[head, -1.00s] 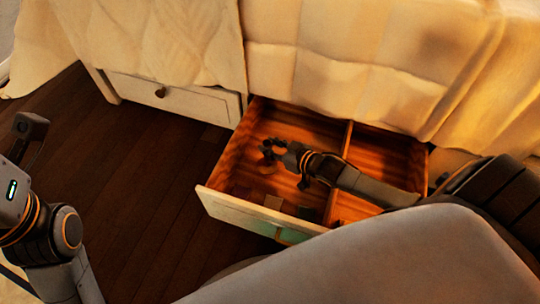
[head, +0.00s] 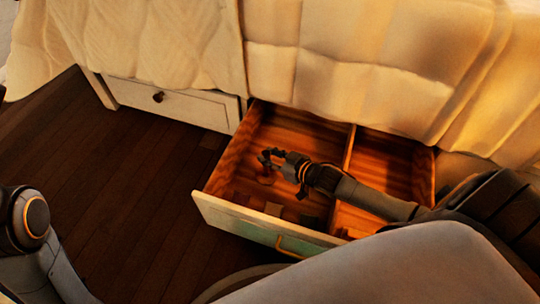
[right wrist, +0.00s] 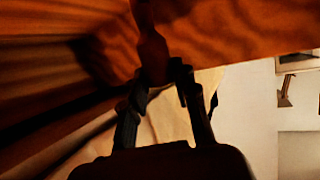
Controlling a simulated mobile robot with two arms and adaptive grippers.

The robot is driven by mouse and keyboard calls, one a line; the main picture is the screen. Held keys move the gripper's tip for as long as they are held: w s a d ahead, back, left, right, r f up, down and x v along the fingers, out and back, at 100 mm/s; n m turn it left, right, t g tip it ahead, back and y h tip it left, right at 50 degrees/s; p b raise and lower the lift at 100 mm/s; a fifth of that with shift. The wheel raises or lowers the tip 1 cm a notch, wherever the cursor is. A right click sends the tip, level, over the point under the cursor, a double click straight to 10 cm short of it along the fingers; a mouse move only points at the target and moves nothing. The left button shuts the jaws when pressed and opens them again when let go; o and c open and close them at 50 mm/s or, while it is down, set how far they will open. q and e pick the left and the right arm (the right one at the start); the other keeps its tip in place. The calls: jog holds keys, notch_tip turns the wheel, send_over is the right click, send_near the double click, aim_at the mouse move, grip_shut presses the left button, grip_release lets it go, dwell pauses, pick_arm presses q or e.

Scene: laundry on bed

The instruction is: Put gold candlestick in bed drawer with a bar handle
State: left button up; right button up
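The bed drawer with a bar handle (head: 290,249) is pulled out, its inside showing wood and a divider. My right gripper (head: 267,158) is inside its left compartment, above the floor. In the right wrist view the fingers (right wrist: 160,78) are closed around a slender reddish-brown piece (right wrist: 151,48), which looks like the gold candlestick in this dim light. A small reddish part of the candlestick (head: 267,178) shows just under the fingers in the head view; the rest is hard to make out. My left gripper is out of view.
A closed white drawer with a round knob (head: 158,97) is to the left. Small dark and tan items (head: 274,208) lie near the open drawer's front. Quilted bedding (head: 350,70) hangs above its back. The dark floor (head: 130,170) at left is clear.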

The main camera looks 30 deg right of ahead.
jog(key=o, duration=0.4)
jog(key=shift+c, duration=0.2)
jog(key=shift+r, duration=0.1)
